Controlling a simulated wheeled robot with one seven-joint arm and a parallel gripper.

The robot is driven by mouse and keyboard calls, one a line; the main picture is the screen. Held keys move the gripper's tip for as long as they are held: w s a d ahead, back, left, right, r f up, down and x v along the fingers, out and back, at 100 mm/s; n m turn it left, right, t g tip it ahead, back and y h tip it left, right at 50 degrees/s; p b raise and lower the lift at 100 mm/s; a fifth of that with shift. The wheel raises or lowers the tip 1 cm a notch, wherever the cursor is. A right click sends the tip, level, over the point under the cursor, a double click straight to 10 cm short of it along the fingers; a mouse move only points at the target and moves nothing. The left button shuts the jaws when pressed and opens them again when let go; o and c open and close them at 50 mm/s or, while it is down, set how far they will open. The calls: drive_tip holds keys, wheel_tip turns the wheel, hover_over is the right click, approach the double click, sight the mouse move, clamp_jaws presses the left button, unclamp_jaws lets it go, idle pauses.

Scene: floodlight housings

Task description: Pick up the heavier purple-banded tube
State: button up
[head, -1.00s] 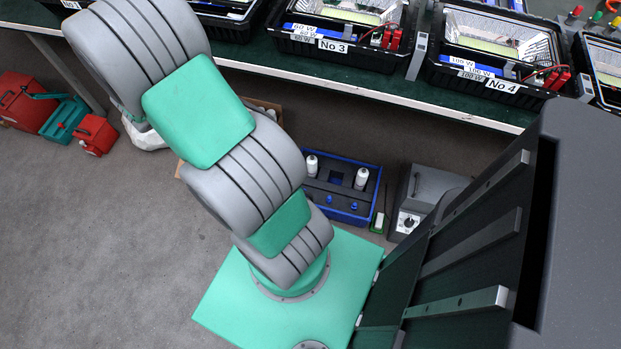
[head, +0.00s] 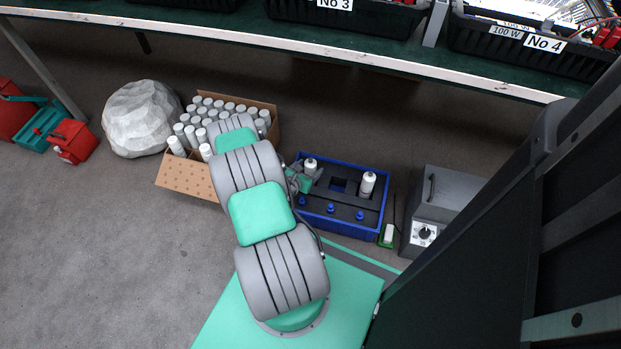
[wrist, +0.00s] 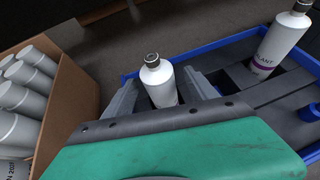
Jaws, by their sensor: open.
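Two white tubes with dark caps stand upright in a blue crate (head: 345,233) with a dark insert. The right tube (head: 367,184) shows a purple band and part of a printed word in the wrist view (wrist: 281,45). The left tube (head: 311,165) stands between the fingers of my open gripper (wrist: 160,95), and a little purple shows low on it in the wrist view (wrist: 158,80). I cannot tell whether either finger touches it. Its lower part is hidden behind my gripper. Nothing visible shows which tube is heavier.
A cardboard box (head: 180,183) of grey-white tubes stands left of the crate, close to my arm. A grey device with a dial (head: 430,205) stands right of it. A workbench edge (head: 400,72) runs above. A pale rock (head: 142,118) lies farther left.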

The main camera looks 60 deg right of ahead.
drive_tip(key=shift+x, duration=1)
clamp_jaws()
drive_tip(key=shift+w+r, duration=0.1)
